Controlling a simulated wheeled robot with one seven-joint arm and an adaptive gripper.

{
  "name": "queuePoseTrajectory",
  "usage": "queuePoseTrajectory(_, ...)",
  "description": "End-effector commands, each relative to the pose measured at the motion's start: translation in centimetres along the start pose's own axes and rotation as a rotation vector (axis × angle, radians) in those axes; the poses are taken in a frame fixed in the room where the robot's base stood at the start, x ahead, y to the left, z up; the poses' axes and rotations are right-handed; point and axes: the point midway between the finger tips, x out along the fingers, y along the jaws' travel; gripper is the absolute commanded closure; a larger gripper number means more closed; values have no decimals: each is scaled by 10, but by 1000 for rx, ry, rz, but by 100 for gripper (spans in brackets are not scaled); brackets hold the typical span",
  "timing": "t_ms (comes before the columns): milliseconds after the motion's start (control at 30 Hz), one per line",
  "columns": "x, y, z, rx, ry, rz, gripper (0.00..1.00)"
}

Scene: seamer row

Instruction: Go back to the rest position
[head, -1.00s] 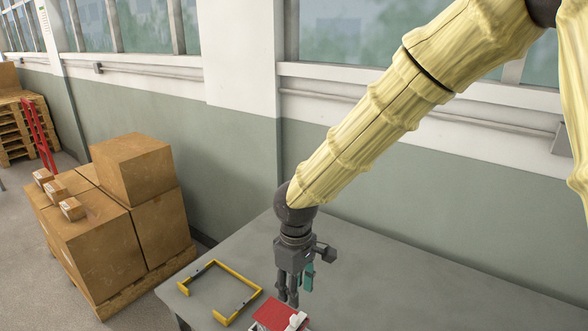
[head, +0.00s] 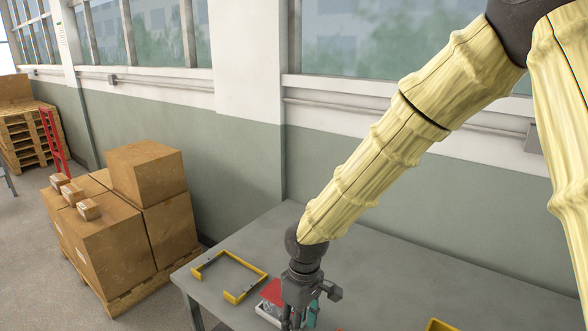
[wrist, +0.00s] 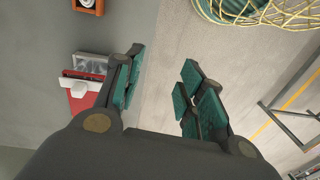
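My gripper (head: 298,312) hangs down over the grey table (head: 205,287) in the head view, low in the picture, its fingertips cut off by the lower edge. In the wrist view my gripper (wrist: 160,88) has its teal-padded fingers spread apart, with bare floor showing between them and nothing held. The left finger is beside the table edge.
A red and white item (head: 271,292) is partly hidden behind my gripper; it also shows in the wrist view (wrist: 80,98). Cartons (head: 108,246) stand on a pallet.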

Motion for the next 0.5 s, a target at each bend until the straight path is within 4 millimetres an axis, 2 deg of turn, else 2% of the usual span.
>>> queuePoseTrajectory(267, 60, -9, 23, 98, 21, -82, 61)
queuePoseTrajectory(367, 92, -14, 37, 155, 31, -119, 61)
queuePoseTrajectory(500, 144, -23, 66, 270, 48, -168, 61)
